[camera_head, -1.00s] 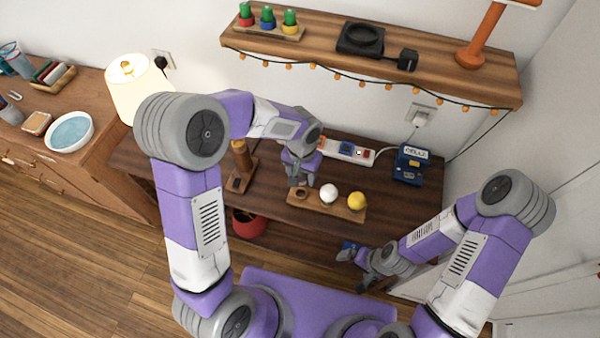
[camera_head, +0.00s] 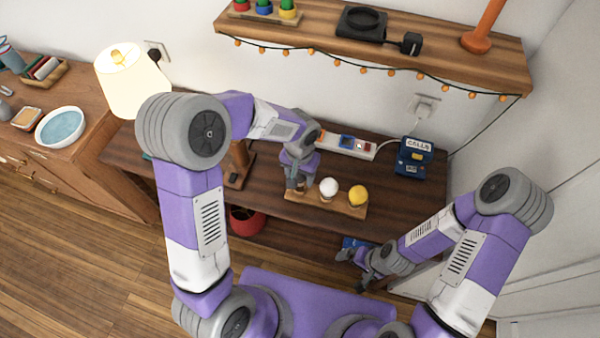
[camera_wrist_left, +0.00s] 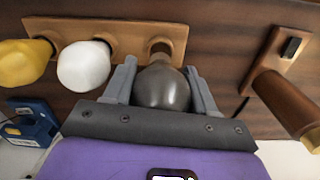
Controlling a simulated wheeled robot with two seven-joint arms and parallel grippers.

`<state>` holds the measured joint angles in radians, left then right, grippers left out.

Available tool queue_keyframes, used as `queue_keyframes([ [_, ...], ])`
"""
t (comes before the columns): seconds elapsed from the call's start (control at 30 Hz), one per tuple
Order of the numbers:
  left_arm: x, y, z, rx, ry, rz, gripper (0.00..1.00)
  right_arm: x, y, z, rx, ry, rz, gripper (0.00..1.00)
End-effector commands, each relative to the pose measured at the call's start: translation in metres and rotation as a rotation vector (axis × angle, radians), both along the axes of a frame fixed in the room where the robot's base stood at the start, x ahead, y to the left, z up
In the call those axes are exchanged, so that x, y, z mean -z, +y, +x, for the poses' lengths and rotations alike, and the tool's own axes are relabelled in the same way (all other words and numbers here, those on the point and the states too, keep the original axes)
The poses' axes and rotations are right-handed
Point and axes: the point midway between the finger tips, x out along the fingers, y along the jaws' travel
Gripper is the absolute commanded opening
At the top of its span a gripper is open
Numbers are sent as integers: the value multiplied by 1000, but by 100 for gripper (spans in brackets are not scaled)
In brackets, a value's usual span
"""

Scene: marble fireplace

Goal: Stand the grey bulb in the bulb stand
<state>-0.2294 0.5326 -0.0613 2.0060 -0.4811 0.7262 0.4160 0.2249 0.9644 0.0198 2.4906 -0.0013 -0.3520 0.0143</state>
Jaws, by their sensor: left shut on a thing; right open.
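The bulb stand (camera_head: 340,208) is a wooden board on the table, with a white bulb (camera_head: 328,188) in its middle place and a yellow bulb (camera_head: 358,196) at its right end. My left gripper (camera_head: 299,186) is at the stand's left end. In the left wrist view its fingers are shut on the grey bulb (camera_wrist_left: 162,88), one on each side. The bulb's narrow base points toward the stand's end hole (camera_wrist_left: 160,46); I cannot tell how far it is in. My right gripper (camera_head: 352,268) is open and empty in front of the table.
A wooden post stand (camera_head: 238,165) is left of my left gripper. A power strip (camera_head: 350,145) and a blue device (camera_head: 413,157) lie behind the bulb stand. A shelf with a string of lights (camera_head: 380,50) hangs above. A red pot (camera_head: 246,220) is below.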

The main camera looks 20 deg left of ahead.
Motion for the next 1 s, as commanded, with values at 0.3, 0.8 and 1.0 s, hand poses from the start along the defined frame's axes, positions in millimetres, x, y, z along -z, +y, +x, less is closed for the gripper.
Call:
queue_keyframes([
  [0.3, 11, 0, 0, 0, -1, 0, 26, 9, 0, 0, 0, 0, 0, 100],
  [0.8, 11, 0, 0, 0, -1, 0, 26, 10, 0, 0, 0, 0, 0, 100],
  [1.0, 11, 0, 0, 0, -1, 0, 26, 10, 0, 0, 0, 0, 0, 100],
])
